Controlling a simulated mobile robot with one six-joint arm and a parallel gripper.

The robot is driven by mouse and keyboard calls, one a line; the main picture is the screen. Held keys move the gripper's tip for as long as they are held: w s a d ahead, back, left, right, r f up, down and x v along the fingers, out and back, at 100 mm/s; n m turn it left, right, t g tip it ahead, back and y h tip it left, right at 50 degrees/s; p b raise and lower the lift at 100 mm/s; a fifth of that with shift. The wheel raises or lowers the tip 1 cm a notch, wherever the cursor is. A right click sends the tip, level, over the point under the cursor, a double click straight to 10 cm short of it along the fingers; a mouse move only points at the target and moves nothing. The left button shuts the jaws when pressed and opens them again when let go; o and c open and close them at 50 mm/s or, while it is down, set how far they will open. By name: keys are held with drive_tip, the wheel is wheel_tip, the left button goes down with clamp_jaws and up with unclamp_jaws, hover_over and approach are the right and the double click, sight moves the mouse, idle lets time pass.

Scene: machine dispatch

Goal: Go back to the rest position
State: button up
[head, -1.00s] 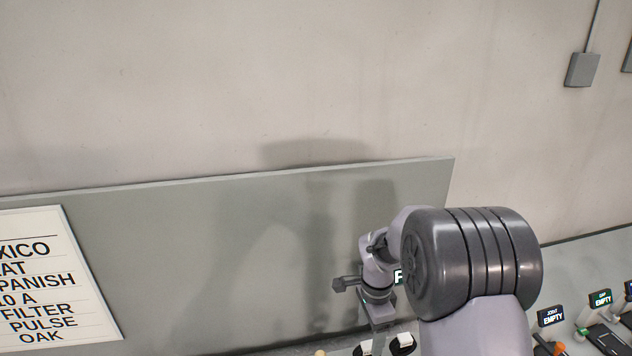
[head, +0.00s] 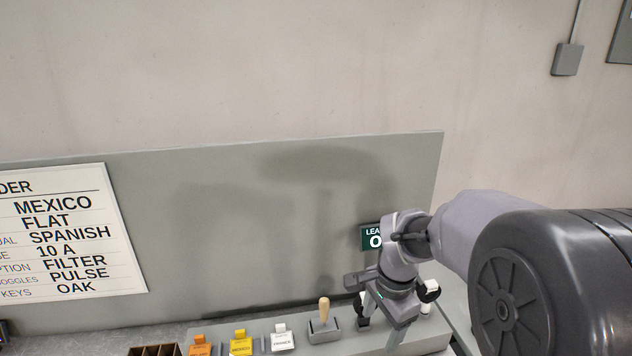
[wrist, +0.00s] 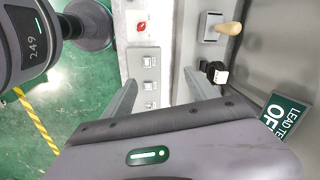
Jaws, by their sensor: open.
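My gripper (head: 380,326) hangs in front of the grey panel, above the right end of the grey console, with its fingers pointing down. In the wrist view my gripper (wrist: 161,78) shows two fingers spread apart with nothing between them. Beyond the fingers are the console's face and the green floor. My arm reaches in from the right in the head view and hides part of the console and of the dark sign.
A wooden-handled lever (head: 324,312) stands left of my gripper; black-and-white plugs (head: 429,291) are close beside it. A dark sign (head: 371,237) is behind. Orange, yellow (head: 240,343) and white tags line the console. An order sheet (head: 75,235) hangs left. Space above the panel is clear.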

drive_tip(key=s+a+f+n+t+b, duration=0.1)
drive_tip(key=s+f+n+b, duration=0.3)
drive_tip(key=s+b, duration=0.6)
drive_tip(key=s+a+f+n+t+y+b, duration=0.1)
drive_tip(key=s+a+f+n+t+b, duration=0.1)
drive_tip(key=s+f+b, duration=0.4)
drive_tip(key=s+n+t+b, duration=0.1)
drive_tip(key=s+n+b, duration=0.1)
drive_tip(key=s+b, duration=0.2)
drive_tip(key=shift+s+f+n+y, duration=0.2)
drive_tip(key=shift+s+n+y, duration=0.1)
drive_tip(key=shift+s, duration=0.75)
